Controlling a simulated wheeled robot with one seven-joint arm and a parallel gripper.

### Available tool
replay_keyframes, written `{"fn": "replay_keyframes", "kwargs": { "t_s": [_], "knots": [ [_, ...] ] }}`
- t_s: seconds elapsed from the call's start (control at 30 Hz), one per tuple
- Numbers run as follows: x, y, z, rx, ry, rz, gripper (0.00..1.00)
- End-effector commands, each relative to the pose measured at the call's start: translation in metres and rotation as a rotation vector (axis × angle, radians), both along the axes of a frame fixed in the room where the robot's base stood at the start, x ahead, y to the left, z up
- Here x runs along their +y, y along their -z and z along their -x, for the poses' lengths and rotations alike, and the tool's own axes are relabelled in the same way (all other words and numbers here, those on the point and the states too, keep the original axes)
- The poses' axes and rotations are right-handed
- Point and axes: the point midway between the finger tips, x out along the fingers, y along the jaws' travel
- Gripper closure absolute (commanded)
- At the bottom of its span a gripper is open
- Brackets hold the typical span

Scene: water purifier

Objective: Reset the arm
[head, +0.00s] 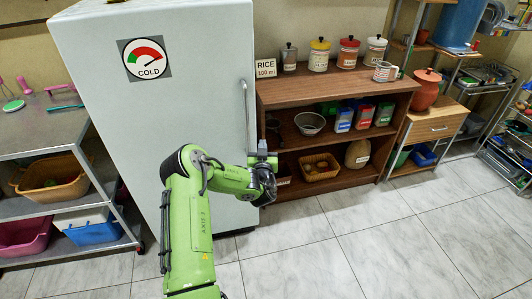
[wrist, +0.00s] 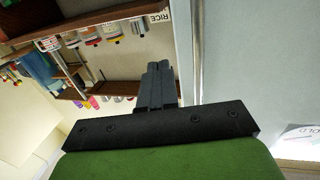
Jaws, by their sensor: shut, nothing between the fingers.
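My gripper (wrist: 158,86) shows in the wrist view with its dark fingers together and nothing between them. In the head view my green arm reaches forward, and its dark end is in front of the right edge of the white fridge (head: 165,110). The fingers are hard to make out there. The fridge also shows close on the right side of the wrist view (wrist: 245,70), with its door handle (wrist: 197,50) running beside the gripper.
A brown wooden shelf (head: 335,89) with jars, a bowl and packets stands right of the fridge. A metal rack (head: 40,130) with baskets is at the left. A clay pot (head: 426,88) stands on a small cabinet. The tiled floor (head: 370,240) at the front right is clear.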

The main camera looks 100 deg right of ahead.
Motion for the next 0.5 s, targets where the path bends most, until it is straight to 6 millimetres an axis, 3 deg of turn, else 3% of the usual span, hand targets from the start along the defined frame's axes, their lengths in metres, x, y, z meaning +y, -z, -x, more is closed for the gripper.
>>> {"fn": "replay_keyframes", "kwargs": {
  "t_s": [0.2, 0.5],
  "knots": [
    [0.034, -0.001, 0.005, -0.001, 0.001, -0.003, 1.0],
    [0.038, 0.001, 0.006, -0.001, 0.001, -0.001, 1.0]
  ]
}}
